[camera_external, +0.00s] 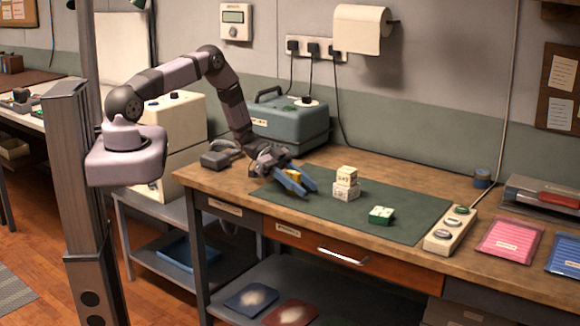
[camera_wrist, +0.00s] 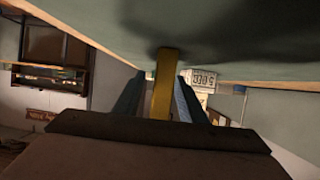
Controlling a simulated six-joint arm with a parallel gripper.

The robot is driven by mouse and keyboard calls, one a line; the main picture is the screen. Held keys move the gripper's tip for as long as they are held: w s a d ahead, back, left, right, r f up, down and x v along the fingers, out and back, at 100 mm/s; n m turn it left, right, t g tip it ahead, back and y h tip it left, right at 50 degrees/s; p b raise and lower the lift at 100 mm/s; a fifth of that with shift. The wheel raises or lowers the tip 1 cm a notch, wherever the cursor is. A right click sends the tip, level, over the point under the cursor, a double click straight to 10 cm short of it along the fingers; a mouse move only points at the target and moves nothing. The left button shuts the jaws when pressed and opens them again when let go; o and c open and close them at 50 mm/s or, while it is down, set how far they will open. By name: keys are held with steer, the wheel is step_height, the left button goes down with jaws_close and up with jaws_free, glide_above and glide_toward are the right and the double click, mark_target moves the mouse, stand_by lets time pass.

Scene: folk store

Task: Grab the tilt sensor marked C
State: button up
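My gripper (camera_external: 309,190) is low over the left part of the green mat, with its two blue fingers pointing down and right. A yellow block (camera_external: 293,175) is between the fingers. In the wrist view the yellow block (camera_wrist: 163,90) stands between the blue fingers (camera_wrist: 160,95), its far end at the mat. Whether the fingers press on it is unclear. Two cream blocks with dark print, an upper one (camera_external: 346,175) and a lower one (camera_external: 346,191), are stacked right of my gripper. A green block with a pale top (camera_external: 381,215) sits farther right. No letter C is readable.
The green mat (camera_external: 415,213) lies on the wooden bench. A switch strip (camera_external: 450,229), a pink folder (camera_external: 510,240) and a blue folder (camera_external: 563,256) lie to the right. A grey-green case (camera_external: 290,122) stands behind my gripper. The mat's front middle is clear.

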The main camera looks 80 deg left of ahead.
jaws_close()
steer(key=shift+r, duration=0.15)
step_height(320, 180, up, 10)
steer(key=b, duration=0.2)
stand_by(0.7)
